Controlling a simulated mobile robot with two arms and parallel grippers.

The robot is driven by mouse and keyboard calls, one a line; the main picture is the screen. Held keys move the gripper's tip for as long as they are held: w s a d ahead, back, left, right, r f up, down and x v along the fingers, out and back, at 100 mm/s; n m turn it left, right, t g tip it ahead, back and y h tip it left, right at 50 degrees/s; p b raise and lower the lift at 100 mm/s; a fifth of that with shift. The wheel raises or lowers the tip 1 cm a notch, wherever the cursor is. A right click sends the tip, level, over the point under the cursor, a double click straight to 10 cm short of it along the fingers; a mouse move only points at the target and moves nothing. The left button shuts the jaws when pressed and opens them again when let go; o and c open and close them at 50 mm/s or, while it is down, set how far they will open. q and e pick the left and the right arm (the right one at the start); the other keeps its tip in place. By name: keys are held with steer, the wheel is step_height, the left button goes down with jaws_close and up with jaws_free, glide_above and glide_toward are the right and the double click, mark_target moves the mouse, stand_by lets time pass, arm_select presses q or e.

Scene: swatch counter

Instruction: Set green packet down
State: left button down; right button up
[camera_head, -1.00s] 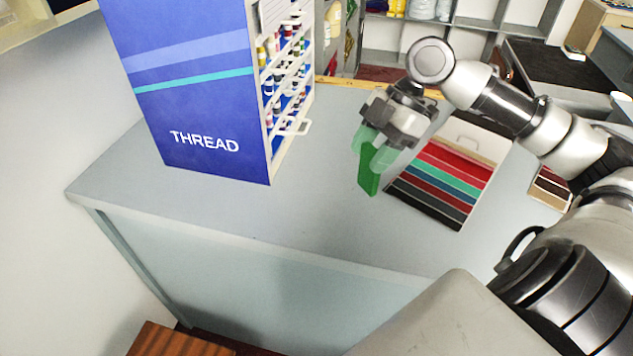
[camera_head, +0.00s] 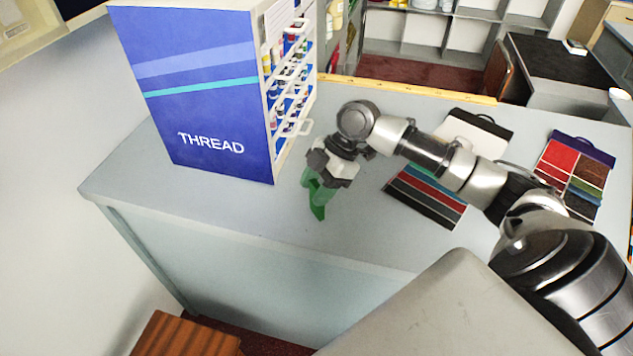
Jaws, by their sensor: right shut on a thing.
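The green packet (camera_head: 318,210) is a small dark green piece at the tips of my right gripper (camera_head: 316,188). The gripper's translucent green fingers are shut on it, pointing down. The packet is over the grey counter (camera_head: 270,213), between the thread cabinet and the striped swatch card. I cannot tell whether its lower end touches the counter. The fingers hide its upper part. My left gripper is not in view.
The blue thread cabinet (camera_head: 205,110) stands close on the left, its open racks facing the gripper. A striped swatch card (camera_head: 428,196) lies partly under my right arm. Another swatch card (camera_head: 572,172) lies at the right. The counter's front is clear.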

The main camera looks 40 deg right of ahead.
steer(key=shift+f, duration=0.2)
steer(key=o, duration=0.9)
steer(key=shift+r, duration=0.1)
steer(key=shift+r, duration=0.15)
steer(key=shift+d+r, duration=0.25)
steer(key=b+v, duration=0.2)
steer(key=v, duration=0.9)
steer(key=shift+r, duration=0.2)
